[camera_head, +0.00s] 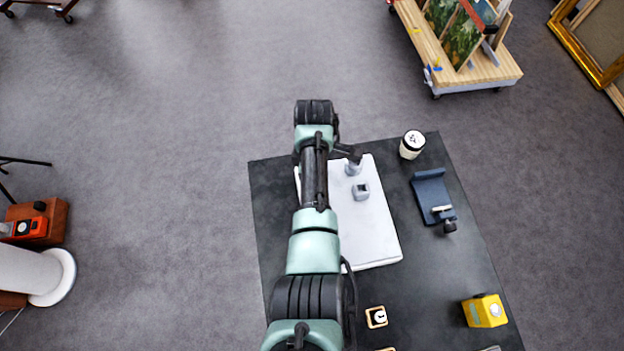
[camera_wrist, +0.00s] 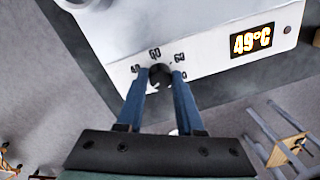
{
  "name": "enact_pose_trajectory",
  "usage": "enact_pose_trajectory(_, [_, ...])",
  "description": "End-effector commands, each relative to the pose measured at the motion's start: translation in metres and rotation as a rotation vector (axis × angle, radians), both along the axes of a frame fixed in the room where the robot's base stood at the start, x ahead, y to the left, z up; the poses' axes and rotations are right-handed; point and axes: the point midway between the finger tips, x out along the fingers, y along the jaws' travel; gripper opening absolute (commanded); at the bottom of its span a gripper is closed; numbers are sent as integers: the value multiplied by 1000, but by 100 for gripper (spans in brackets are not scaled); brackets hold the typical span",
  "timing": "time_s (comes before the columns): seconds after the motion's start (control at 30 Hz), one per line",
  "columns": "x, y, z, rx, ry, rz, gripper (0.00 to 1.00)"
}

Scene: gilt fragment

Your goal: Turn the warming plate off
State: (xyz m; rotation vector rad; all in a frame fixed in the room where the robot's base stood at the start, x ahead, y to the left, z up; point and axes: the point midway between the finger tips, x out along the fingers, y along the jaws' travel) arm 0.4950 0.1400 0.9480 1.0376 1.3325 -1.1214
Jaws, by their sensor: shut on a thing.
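The warming plate (camera_head: 372,230) is a flat white unit on the dark table, partly hidden by my arm in the head view. In the wrist view its white front panel (camera_wrist: 222,37) carries a lit display (camera_wrist: 252,41) reading 49°C. A dark round knob (camera_wrist: 160,73) sits on the panel with number marks around it, too small to read surely. My gripper (camera_wrist: 161,77) has its two blue fingers shut on the knob, one on each side. In the head view the gripper is hidden behind my arm. The knob's pointer cannot be made out.
On the dark table (camera_head: 455,262) stand a white cup (camera_head: 411,146), a blue clamp-like stand (camera_head: 431,192), a yellow box (camera_head: 484,311) and a small wooden-edged piece (camera_head: 376,317). Small grey pieces (camera_head: 361,191) lie on the plate. A wooden cart (camera_head: 480,75) stands beyond.

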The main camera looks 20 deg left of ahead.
Motion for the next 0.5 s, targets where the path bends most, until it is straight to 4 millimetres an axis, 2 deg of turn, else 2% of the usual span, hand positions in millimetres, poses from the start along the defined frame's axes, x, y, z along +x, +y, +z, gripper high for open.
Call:
enact_pose_trajectory(0.2, [1, 0, 0, 0, 0, 130, 0])
enact_pose_trajectory(0.5, [1, 0, 1, 0, 0, 217, 0])
